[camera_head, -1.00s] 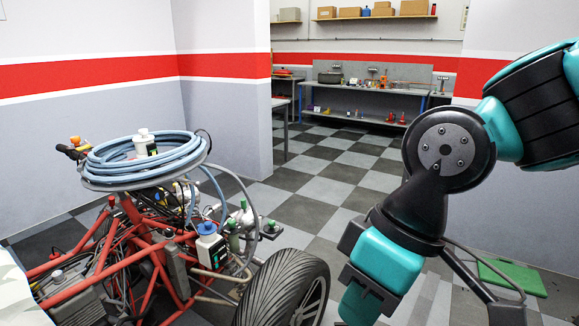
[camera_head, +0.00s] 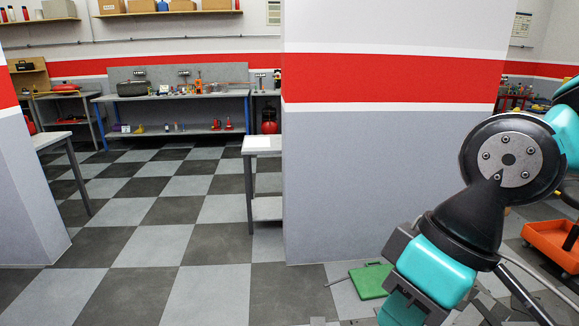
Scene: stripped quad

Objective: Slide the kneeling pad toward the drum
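A flat green pad (camera_head: 371,281), which looks like the kneeling pad, lies on the checkered floor at the lower middle right, close to the foot of the grey wall. My arm runs down out of the bottom of the picture, and my gripper's fingertips do not show. I cannot make out a drum in this view.
A wall block (camera_head: 392,160) with a red stripe stands behind the pad. A small table (camera_head: 263,144) juts out left of it. Workbenches (camera_head: 176,94) line the back. An orange cart (camera_head: 551,245) stands at the right. The checkered floor (camera_head: 165,245) at the left is clear.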

